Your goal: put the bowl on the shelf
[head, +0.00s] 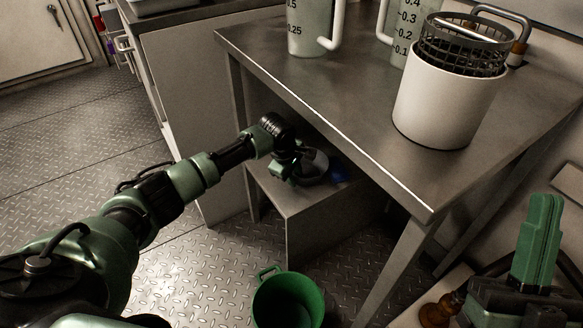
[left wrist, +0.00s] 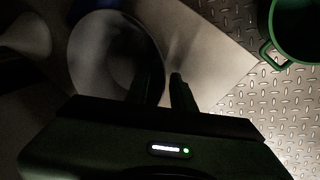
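The bowl (head: 314,166) is a grey round vessel on a low grey box under the metal table, partly hidden by my left gripper. In the left wrist view the bowl (left wrist: 108,55) shows its round mouth at the upper left. My left gripper (head: 286,172) is at the bowl's near left side. In the left wrist view its two fingers (left wrist: 165,84) stand a little apart, one over the bowl's right rim and one just outside it. The bowl appears to rest on the box. My right gripper (head: 538,238) is raised at the lower right, away from the bowl.
The metal tabletop (head: 330,85) hangs over the box (head: 318,212) and its legs stand close by. A white pot (head: 440,108) with a wire basket and measuring jugs (head: 310,25) stand on top. A green bucket (head: 287,302) is on the floor. A blue thing (head: 338,174) lies beside the bowl.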

